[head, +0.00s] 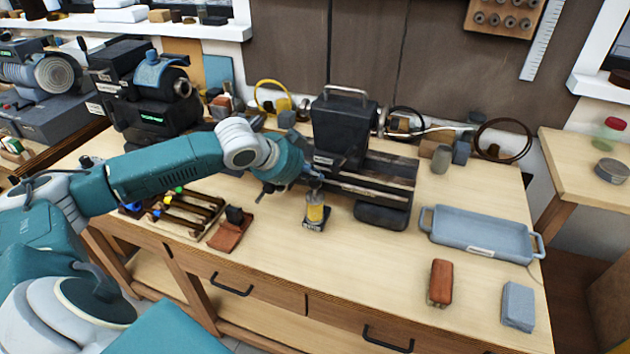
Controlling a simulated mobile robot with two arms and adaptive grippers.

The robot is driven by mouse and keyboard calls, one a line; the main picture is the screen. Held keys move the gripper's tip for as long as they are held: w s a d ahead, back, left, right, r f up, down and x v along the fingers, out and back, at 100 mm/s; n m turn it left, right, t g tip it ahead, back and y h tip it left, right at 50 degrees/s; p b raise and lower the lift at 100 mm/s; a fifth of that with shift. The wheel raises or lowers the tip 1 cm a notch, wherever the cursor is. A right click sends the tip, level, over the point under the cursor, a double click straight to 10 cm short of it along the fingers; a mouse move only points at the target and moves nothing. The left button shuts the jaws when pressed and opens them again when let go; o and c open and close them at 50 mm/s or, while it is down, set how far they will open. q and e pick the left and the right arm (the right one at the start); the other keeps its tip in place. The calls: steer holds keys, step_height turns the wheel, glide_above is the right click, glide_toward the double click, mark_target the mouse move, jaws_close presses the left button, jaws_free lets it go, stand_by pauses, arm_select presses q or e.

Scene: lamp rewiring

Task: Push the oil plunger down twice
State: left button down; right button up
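The oil bottle (315,211) stands upright on a small dark base near the middle of the bench. It has a yellowish body. My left gripper (312,180) is right above the bottle, at its top. The gripper covers most of the plunger, so I cannot tell how far the plunger is pressed or whether the fingers touch it. The fingers are small and dark here, and I cannot tell whether they are open or shut. My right gripper is not in view.
A dark machine with a handle (345,125) stands right behind the bottle. A rack with coloured pieces (183,213) and a brown block (231,230) lie to the left. A blue-grey tray (478,246) is at the right. The bench front before the bottle is clear.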

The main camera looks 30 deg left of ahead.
mark_target(314, 184)
arm_select(q)
steer(key=shift+s+f, duration=0.1)
steer(key=shift+f, duration=0.95)
stand_by(0.7)
steer(key=shift+r, duration=0.1)
steer(key=shift+r+p, duration=1.65)
steer(key=shift+p, duration=0.55)
step_height(314, 184, up, 5)
steer(key=p, duration=0.5)
steer(key=shift+r+p, duration=0.1)
steer(key=shift+p, duration=0.2)
stand_by(0.5)
